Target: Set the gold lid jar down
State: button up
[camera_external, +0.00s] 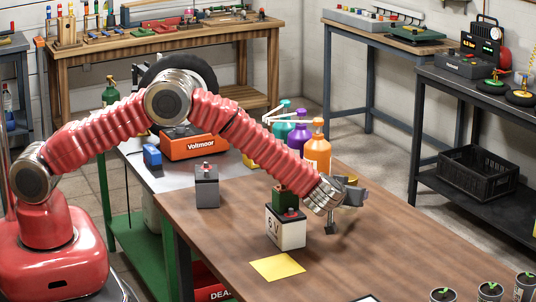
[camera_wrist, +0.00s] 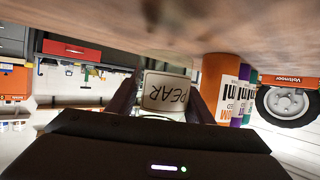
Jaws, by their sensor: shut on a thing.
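My gripper (camera_external: 345,204) is at the end of the red arm, over the brown wooden table (camera_external: 218,262). It is shut on the gold lid jar, whose label reading PEAR (camera_wrist: 166,92) shows upside down between the two dark fingers in the wrist view. In the external view the gripper hides most of the jar; a bit of gold (camera_external: 350,180) shows at the gripper's upper edge. The wrist view shows the tabletop (camera_wrist: 130,22) close to the jar. I cannot tell whether the jar touches it.
An orange bottle (camera_external: 317,150) stands behind the gripper, with purple (camera_external: 299,134) and teal (camera_external: 283,120) bottles beyond. A white 6 V battery (camera_external: 287,230) stands left of the gripper. A yellow note (camera_external: 277,267) lies in front. The table right of the gripper is mostly clear.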

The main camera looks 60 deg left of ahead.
aim_at(349, 218)
jog(key=shift+f, duration=1.8)
jog(key=o, duration=1.1)
jog(key=shift+f, duration=0.15)
jog(key=shift+o, duration=0.2)
jog(key=shift+r, duration=0.2)
jog(key=v, duration=0.2)
jog(key=shift+s+d, duration=0.2)
jog(key=shift+d, duration=0.05)
notch_tip(349, 218, up, 6)
jog(key=shift+s+r, duration=0.15)
jog(key=shift+r, duration=0.45)
